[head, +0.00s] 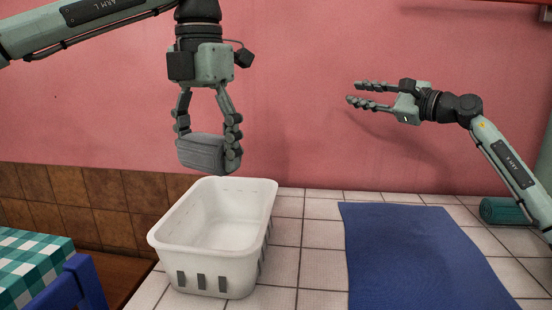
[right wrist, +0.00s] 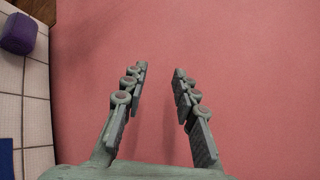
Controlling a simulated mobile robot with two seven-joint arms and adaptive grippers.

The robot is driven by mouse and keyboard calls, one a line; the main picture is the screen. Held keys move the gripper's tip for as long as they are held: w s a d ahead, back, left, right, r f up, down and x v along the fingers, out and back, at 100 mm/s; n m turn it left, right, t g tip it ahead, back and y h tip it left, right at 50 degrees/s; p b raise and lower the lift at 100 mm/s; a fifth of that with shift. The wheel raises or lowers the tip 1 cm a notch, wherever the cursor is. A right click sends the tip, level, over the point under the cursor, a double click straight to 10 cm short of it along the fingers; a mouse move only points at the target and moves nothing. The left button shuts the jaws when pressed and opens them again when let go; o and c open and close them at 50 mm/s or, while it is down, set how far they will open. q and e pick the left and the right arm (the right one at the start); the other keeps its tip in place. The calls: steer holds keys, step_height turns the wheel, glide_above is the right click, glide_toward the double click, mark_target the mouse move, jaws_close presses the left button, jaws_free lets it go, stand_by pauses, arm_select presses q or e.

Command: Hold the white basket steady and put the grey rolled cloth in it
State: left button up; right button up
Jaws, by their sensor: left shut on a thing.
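The white basket (head: 205,262) stands on the tiled counter left of the middle in the head view, upright, and its visible inside is empty. My left gripper (head: 208,145) points down above the basket's far part and is shut on the grey rolled cloth (head: 203,153). The cloth hangs between the fingers, above the rim and apart from it. My right gripper (head: 358,94) is raised at the right in front of the pink wall, open and empty, its fingers pointing left. Its spread fingers also show in the right wrist view (right wrist: 157,75). Neither gripper touches the basket.
A blue mat (head: 420,255) lies on the tiled counter (head: 315,240) right of the basket. A green roll (head: 502,211) lies at the far right, partly behind my right arm. A purple object (right wrist: 18,34) shows in the right wrist view. A checkered cloth (head: 30,265) is at lower left.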

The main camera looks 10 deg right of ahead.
steer(key=a+f+n+g+y, duration=0.2)
steer(key=a+f+n+g, duration=0.15)
steer(key=a, duration=0.65)
steer(key=n+g+h, duration=0.9)
steer(key=n+g, duration=0.3)
steer(key=n, duration=0.1)
glide_above(270, 221)
steer(key=f, duration=0.7)
steer(key=shift+w+d, duration=0.1)
steer(key=shift+d, duration=0.25)
steer(key=shift+h, duration=0.6)
steer(key=f, duration=1.1)
steer(key=shift+a+f, duration=0.35)
steer(key=shift+f, duration=0.05)
